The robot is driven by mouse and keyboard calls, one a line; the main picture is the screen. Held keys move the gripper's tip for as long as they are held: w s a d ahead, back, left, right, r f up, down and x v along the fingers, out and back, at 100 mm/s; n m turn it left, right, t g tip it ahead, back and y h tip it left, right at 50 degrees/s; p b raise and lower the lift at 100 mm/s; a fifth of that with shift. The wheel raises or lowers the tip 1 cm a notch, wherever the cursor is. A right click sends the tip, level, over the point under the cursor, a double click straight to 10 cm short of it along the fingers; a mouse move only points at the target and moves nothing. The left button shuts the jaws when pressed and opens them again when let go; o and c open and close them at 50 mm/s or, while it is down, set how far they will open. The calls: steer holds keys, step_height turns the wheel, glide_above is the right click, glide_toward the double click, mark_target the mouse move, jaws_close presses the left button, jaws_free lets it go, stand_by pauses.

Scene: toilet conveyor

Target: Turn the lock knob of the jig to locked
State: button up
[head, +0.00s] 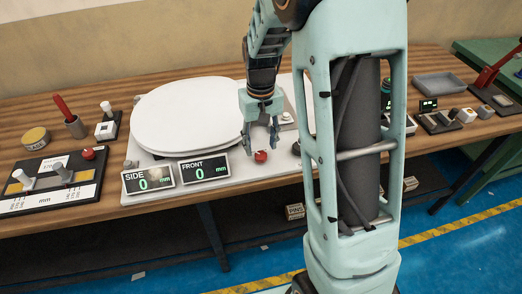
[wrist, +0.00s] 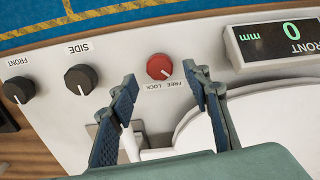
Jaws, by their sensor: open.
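The jig's lock knob (wrist: 159,66) is round and red, on the pale jig plate, beside an upside-down FREE LOCK label (wrist: 164,86) in the wrist view. Its white mark points down and right, toward the FREE side. The knob also shows in the head view (head: 261,156), at the front of the jig (head: 131,185). My gripper (head: 262,150) is open and points down at the knob. In the wrist view, the gripper (wrist: 161,74) has one finger on each side of the knob, with gaps. I cannot tell whether the fingertips are at knob height.
Black SIDE (wrist: 81,78) and FRONT (wrist: 18,90) knobs sit left of the red knob in the wrist view. SIDE (head: 148,180) and FRONT (head: 204,170) displays both read 0 mm. A white toilet lid (head: 185,110) lies on the jig behind them.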

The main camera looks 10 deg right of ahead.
mark_target(261, 154)
steer(key=shift+f, duration=1.75)
steer(key=c, duration=1.2)
steer(key=shift+o, duration=0.2)
